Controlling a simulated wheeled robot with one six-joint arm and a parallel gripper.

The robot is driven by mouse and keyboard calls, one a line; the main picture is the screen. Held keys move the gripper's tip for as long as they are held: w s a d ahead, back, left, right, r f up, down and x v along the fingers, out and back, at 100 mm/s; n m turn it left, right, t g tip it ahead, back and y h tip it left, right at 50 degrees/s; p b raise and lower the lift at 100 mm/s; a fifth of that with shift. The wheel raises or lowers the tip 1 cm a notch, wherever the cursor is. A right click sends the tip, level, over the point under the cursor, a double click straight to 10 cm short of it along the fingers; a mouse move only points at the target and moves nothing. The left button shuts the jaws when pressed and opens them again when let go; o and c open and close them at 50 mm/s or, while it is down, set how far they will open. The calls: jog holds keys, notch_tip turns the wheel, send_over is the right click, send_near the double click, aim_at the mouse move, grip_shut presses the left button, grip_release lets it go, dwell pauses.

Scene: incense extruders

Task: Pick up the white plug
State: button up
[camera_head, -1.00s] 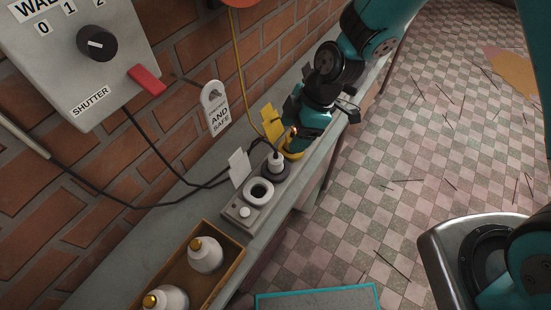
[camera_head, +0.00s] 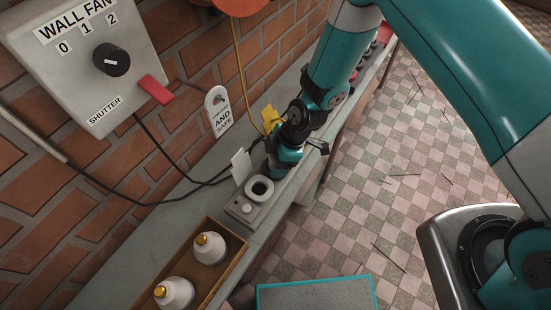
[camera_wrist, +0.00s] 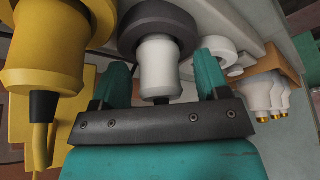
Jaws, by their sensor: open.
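The white plug (camera_wrist: 160,65) stands in a dark grey round socket (camera_wrist: 158,20) in the wrist view, with a dark cord end at its near side. My gripper (camera_wrist: 162,74) is open, with one teal finger on each side of the plug. Gaps seem to show between the fingers and the plug's body, so it is not clasped. In the head view my gripper (camera_head: 284,158) is over the socket strip and hides the plug.
A yellow plug (camera_wrist: 45,45) stands close beside the left finger. An empty white ring socket (camera_head: 260,188) is on the other side. A wooden crate (camera_head: 236,262) holds white bottles (camera_head: 209,248).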

jog(key=shift+c, duration=0.5)
jog(key=c, duration=0.9)
